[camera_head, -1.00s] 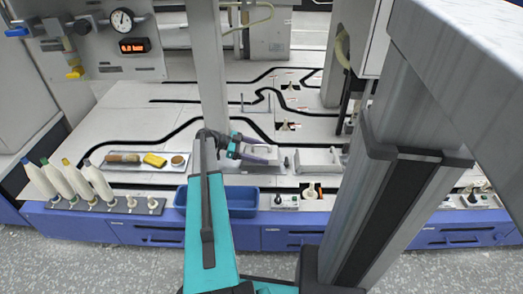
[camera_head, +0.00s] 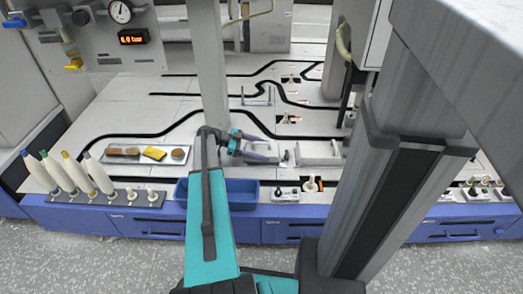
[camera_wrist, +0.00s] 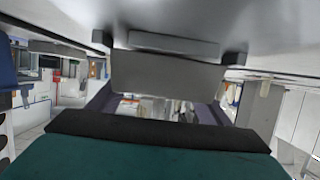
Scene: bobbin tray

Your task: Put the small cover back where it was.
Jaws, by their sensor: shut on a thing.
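In the wrist view a grey, flat-faced piece (camera_wrist: 168,76), which looks like the small cover, sits across the ends of my gripper's purple fingers. My gripper (camera_head: 274,151) is shut on it. In the head view my gripper is above the worktop behind the blue bin, its fingers pointing right. The cover is too small there to tell apart from the pale fittings beside the fingertips. A light grey block (camera_head: 320,153) stands just right of the fingertips. I cannot tell whether the cover touches anything below it.
A blue bin (camera_head: 243,186) sits at the front edge. A tray with brushes and a yellow pad (camera_head: 154,153) lies left, near several white bobbins (camera_head: 75,170). A small switch box (camera_head: 286,195) is at the front. A grey column (camera_head: 213,70) rises behind my arm.

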